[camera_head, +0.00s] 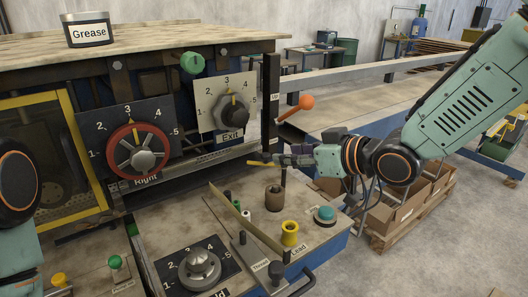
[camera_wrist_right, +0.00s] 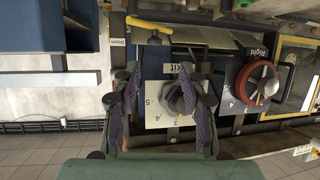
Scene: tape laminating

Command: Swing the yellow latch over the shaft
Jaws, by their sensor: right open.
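A yellow bar that looks like the latch (camera_head: 260,163) shows in the head view just beyond my right gripper's tips, below the Exit dial. In the right wrist view the yellow latch (camera_wrist_right: 150,23) runs along the top, with a dark rounded end beside it. My right gripper (camera_head: 277,159) reaches in from the right. In its wrist view the two fingers (camera_wrist_right: 158,78) are spread, with nothing between them. I cannot tell whether the fingers touch the latch. The shaft is not clearly identifiable. My left gripper is out of view.
The Exit dial (camera_head: 228,112) and red Right wheel (camera_head: 138,150) are on the machine front. An orange-knobbed lever (camera_head: 306,102) sticks out above my right gripper.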

